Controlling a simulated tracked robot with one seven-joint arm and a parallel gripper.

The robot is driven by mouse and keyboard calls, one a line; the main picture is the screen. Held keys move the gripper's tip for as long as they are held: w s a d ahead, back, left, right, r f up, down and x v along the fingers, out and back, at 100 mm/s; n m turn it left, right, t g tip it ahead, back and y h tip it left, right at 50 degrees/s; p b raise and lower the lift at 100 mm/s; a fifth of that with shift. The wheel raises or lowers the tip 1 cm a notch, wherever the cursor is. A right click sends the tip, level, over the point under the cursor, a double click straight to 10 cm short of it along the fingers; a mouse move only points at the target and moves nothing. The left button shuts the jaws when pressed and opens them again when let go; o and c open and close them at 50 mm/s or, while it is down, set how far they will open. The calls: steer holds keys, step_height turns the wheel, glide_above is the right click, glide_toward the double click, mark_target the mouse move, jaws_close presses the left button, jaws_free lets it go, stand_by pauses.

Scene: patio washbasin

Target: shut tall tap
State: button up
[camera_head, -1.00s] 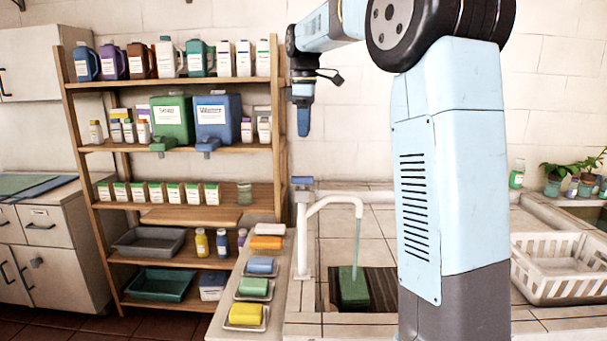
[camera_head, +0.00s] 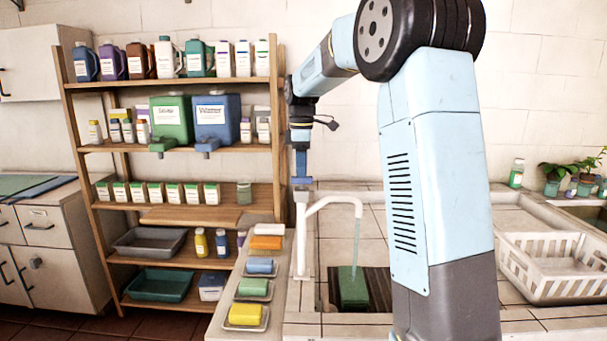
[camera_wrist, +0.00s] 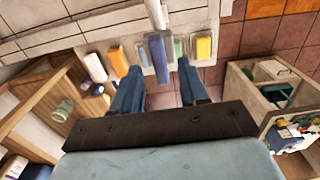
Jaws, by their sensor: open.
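The tall tap (camera_head: 303,245) is a white column with a curved spout over the basin, and a thin stream of water (camera_head: 356,240) runs from it. A green block (camera_head: 353,288) lies under the stream. The tap's blue lever (camera_head: 302,184) tops the column; in the wrist view the blue lever (camera_wrist: 158,57) shows between and just beyond my fingers. My gripper (camera_head: 301,170) points down directly above the lever, close to it. In the wrist view my gripper (camera_wrist: 158,78) has its two blue fingers apart, with nothing held. Whether a finger touches the lever I cannot tell.
Several soap dishes line the counter left of the tap, the nearest with a yellow bar (camera_head: 246,314). A wooden shelf (camera_head: 178,147) of bottles stands further left. A white basket (camera_head: 555,268) sits at the right. My arm hides part of the counter.

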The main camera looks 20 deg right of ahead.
mark_target(302, 183)
steer(key=shift+f, duration=1.2)
